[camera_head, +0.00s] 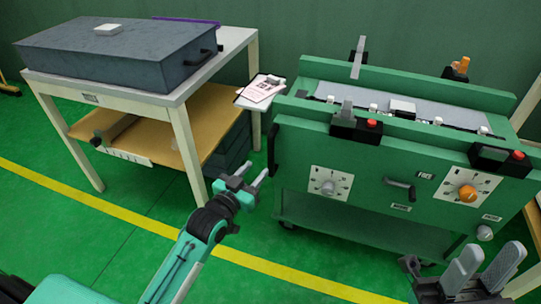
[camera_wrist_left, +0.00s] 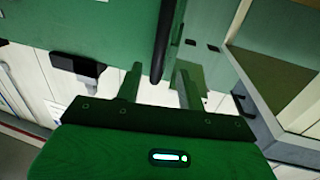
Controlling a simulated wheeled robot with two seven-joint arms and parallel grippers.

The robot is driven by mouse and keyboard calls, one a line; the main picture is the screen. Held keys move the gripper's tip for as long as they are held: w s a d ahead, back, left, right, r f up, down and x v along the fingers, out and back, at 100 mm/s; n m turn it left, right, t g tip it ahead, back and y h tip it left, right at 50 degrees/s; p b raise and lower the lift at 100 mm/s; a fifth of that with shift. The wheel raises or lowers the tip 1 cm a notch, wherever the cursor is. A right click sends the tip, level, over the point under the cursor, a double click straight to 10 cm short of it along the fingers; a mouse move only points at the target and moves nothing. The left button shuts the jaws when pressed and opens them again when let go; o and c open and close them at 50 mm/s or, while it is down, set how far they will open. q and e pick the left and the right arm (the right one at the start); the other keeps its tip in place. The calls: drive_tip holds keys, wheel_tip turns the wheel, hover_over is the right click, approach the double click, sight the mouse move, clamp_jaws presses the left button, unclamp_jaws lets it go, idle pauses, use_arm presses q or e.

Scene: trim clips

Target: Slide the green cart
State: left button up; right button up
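The green cart (camera_head: 375,185) stands at the right of the head view, with dials, a front handle and a grey top strip. A black upright handle (camera_head: 272,150) is on its left end; it also shows in the left wrist view (camera_wrist_left: 164,42). My left gripper (camera_head: 256,172) is open just below and left of that handle. In the left wrist view the handle lies ahead of and between my left fingers (camera_wrist_left: 158,82), not gripped. My right gripper (camera_head: 490,257) is open and empty at the lower right, in front of the cart.
A white-topped table (camera_head: 230,42) with a dark grey case (camera_head: 120,52) stands left of the cart. A clipboard (camera_head: 262,89) lies between them. A yellow line (camera_head: 110,201) crosses the green floor, which is clear in front.

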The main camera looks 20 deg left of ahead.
sight(269, 155)
use_arm(q)
drive_tip(key=b+x, duration=0.2)
drive_tip(key=x, duration=0.7)
drive_tip(key=shift+w+d, duration=0.1)
clamp_jaws()
